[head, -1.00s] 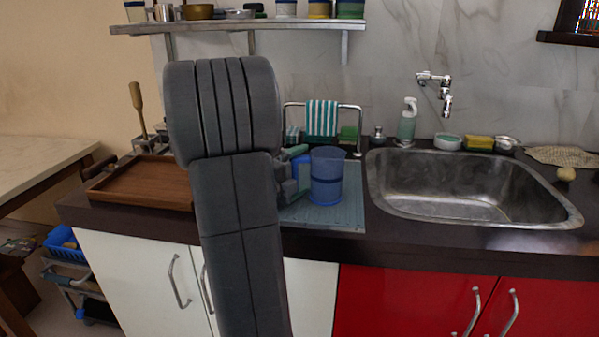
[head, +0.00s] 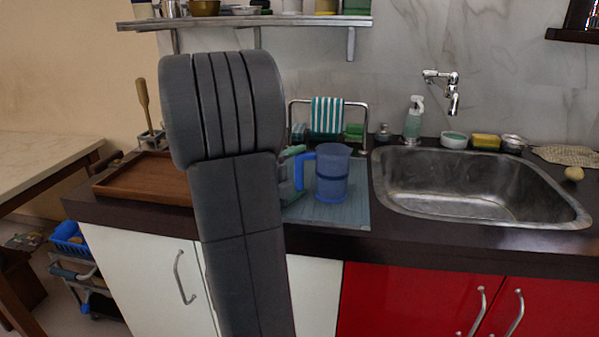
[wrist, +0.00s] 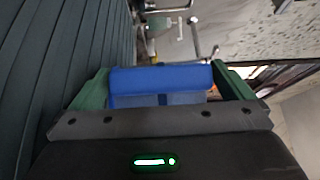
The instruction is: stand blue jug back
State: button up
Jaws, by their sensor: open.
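The blue jug (head: 333,176) stands upright on the grey-blue draining mat (head: 350,214) left of the sink. Its handle (head: 307,170) points left, towards my gripper (head: 291,174). My gripper is open, with green fingers just left of the jug; my arm hides part of it. In the wrist view the blue handle (wrist: 160,79) lies across the space between the two green fingertips of my gripper (wrist: 160,88). I cannot tell whether either finger touches it.
A wooden tray (head: 148,184) lies left of my arm. The steel sink (head: 470,185) is right of the mat. Behind the jug stands a metal rail with a striped towel (head: 326,116). A shelf (head: 290,21) with jars hangs above.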

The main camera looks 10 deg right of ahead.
jog(key=shift+v, duration=2.7)
jog(key=shift+s+a, duration=0.1)
jog(key=shift+s+a, duration=0.2)
jog(key=shift+a, duration=0.05)
jog(key=v, duration=1.3)
jog(key=shift+d+f, duration=0.1)
jog(key=x, duration=1.3)
jog(key=shift+w+d, duration=0.25)
jog(key=shift+w, duration=0.05)
